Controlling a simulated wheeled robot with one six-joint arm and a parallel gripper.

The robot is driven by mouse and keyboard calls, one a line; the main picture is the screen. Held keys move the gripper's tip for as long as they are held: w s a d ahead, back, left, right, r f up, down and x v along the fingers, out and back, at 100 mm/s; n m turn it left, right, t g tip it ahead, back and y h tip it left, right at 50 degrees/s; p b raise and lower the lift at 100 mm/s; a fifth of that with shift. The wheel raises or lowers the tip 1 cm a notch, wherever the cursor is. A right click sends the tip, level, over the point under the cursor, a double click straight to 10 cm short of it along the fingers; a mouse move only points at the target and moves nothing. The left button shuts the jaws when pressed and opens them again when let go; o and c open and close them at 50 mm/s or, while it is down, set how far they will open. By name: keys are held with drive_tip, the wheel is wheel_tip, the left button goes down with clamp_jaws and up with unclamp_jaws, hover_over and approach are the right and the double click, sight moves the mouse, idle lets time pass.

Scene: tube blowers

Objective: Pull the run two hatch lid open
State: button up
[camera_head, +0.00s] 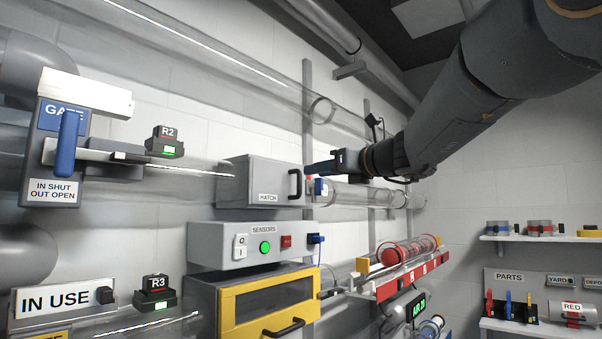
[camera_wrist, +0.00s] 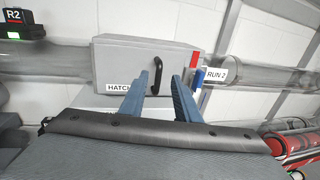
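The run two hatch is a grey box (camera_head: 252,180) on the clear tube, marked HATCH, and its lid looks shut. A black handle (camera_head: 295,185) stands on its face near the right edge. In the wrist view the hatch (camera_wrist: 118,62) is ahead, with the handle (camera_wrist: 152,73) upright in line with the gap between my fingers, nearer the left finger. My gripper (camera_head: 313,168) is to the right of the handle in the head view; its blue fingers (camera_wrist: 160,82) are apart and empty. I cannot tell how far the fingertips are from the handle.
A RUN 2 label (camera_wrist: 216,74) and a red and blue piece (camera_wrist: 196,80) sit just right of the hatch. Below are the SENSORS box (camera_head: 225,253) and a yellow-framed hatch (camera_head: 230,310). A red rack (camera_head: 400,276) stands lower right.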

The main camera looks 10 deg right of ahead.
sight(286, 183)
drive_tip(key=p+x, duration=0.1)
drive_tip(key=x, duration=0.5)
drive_tip(key=shift+w+a+p, duration=0.2)
drive_tip(key=shift+w+p, duration=0.15)
drive_tip(key=shift+p, duration=0.05)
drive_tip(key=shift+f, duration=0.1)
clamp_jaws()
